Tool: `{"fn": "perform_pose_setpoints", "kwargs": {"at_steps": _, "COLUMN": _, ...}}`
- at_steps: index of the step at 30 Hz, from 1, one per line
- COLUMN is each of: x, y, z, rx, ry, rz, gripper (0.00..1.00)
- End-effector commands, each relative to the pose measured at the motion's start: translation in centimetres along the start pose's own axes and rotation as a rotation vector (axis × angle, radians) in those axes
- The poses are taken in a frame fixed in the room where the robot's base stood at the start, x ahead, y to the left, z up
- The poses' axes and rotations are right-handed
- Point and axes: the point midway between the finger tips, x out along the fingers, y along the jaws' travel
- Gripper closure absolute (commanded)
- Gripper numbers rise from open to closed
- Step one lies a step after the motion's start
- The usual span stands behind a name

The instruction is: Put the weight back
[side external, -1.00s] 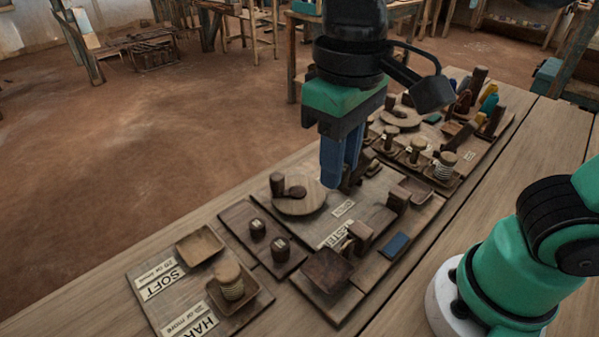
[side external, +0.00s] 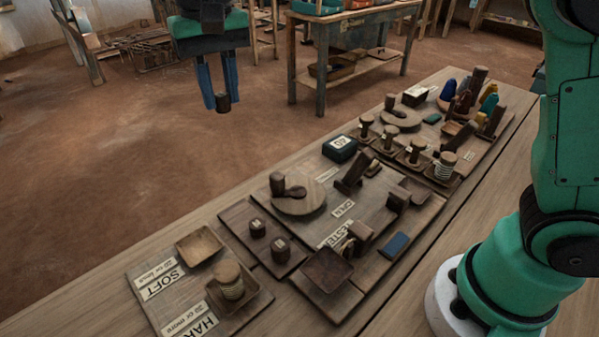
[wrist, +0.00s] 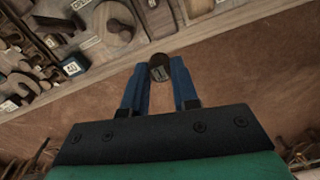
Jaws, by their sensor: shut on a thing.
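My gripper (side external: 216,106) is high at the back left, past the bench's far edge, with the brown floor behind it. Its blue fingers are shut on a small dark round weight (side external: 223,103). In the wrist view the weight (wrist: 160,68) sits between the fingertips (wrist: 160,75), its face showing a mark too small to read. Two similar dark weights (side external: 257,228) (side external: 281,249) with pale labels stand upright on a small wooden board (side external: 243,213) on the bench. The held weight is well apart from that board.
The bench (side external: 180,246) holds a tester board with a round wooden disc (side external: 298,201), a dark box labelled 40 (side external: 340,148) and an open brown tray (side external: 326,270). Sorting trays marked SOFT (side external: 199,246) and HARD (side external: 232,288) are at front left. Spools and blocks crowd the far end.

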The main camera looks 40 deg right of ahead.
Motion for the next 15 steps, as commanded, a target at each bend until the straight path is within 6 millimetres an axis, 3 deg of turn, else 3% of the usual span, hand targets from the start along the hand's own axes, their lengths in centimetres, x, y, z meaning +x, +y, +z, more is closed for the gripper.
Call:
{"fn": "perform_pose_setpoints", "kwargs": {"at_steps": 3, "x": 0.7, "y": -0.2, "z": -1.4, "rx": 0.03, "ry": 0.0, "rz": 0.0, "gripper": 1.0}}
{"fn": "perform_pose_setpoints", "kwargs": {"at_steps": 8, "x": 1.9, "y": -0.3, "z": -2.1, "rx": 0.045, "ry": 0.0, "rz": 0.0, "gripper": 1.0}}
{"fn": "perform_pose_setpoints", "kwargs": {"at_steps": 15, "x": 6.9, "y": -0.3, "z": -2.1, "rx": 0.045, "ry": 0.0, "rz": 0.0, "gripper": 1.0}}
